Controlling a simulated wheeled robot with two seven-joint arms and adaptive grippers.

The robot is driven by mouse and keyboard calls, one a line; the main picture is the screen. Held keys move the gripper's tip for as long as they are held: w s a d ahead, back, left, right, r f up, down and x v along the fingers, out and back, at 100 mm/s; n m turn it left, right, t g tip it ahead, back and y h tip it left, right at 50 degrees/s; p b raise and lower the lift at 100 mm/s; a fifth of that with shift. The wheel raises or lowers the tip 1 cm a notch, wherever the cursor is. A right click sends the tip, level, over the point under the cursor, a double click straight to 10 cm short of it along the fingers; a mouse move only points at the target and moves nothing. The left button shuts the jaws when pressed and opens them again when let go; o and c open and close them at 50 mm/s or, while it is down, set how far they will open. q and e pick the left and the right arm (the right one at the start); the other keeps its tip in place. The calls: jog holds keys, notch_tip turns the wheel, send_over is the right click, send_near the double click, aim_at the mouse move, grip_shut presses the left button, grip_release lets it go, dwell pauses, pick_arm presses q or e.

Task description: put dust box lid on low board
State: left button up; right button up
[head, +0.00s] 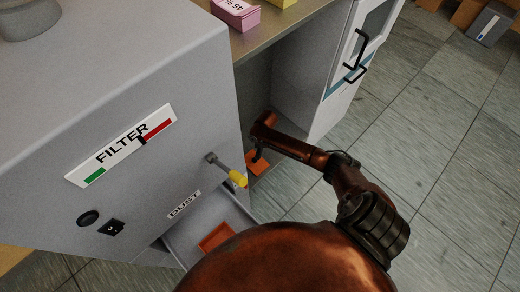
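A grey machine with a FILTER label fills the left. Low on it, beside the DUST label (184,205), a grey dust box (187,239) stands pulled out, with an orange patch (215,237) inside. A flat orange piece (257,166), perhaps the dust box lid, shows in the recess right of the machine. My copper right arm reaches there from the lower right, its wrist above this piece. A small dark part, likely my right gripper (257,155), touches or overlaps it; its fingers are too small to read. My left gripper is out of view. I cannot make out the low board.
A yellow-tipped handle (238,178) sticks out from the machine close to my arm. A wooden worktop (262,38) carries pink and yellow boxes above the recess. A white cabinet (318,75) with black handles bounds the recess on the right.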

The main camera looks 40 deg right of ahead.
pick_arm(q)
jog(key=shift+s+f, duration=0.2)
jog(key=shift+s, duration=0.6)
pick_arm(e)
jog(key=shift+s+d+r, duration=0.1)
jog(key=shift+r, duration=0.65)
jog(key=shift+f, duration=0.1)
jog(key=s+d+f+m+h, duration=0.15)
jog(key=s+f+m, duration=0.35)
jog(key=s+f, duration=1.9)
jog(key=s+a+f+m, duration=0.1)
jog(key=s+a+f, duration=0.1)
jog(key=s, duration=0.9)
jog(key=s+a+f+m+g, duration=0.1)
jog(key=s+a+f, duration=0.2)
jog(key=s, duration=0.9)
jog(key=s+a+f+m, duration=0.1)
jog(key=s+a+f, duration=0.1)
jog(key=s, duration=0.9)
jog(key=shift+s+a+f+m+g, duration=0.25)
jog(key=shift+s+m+g, duration=0.05)
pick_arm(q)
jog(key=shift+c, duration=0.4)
pick_arm(e)
jog(key=shift+c, duration=0.4)
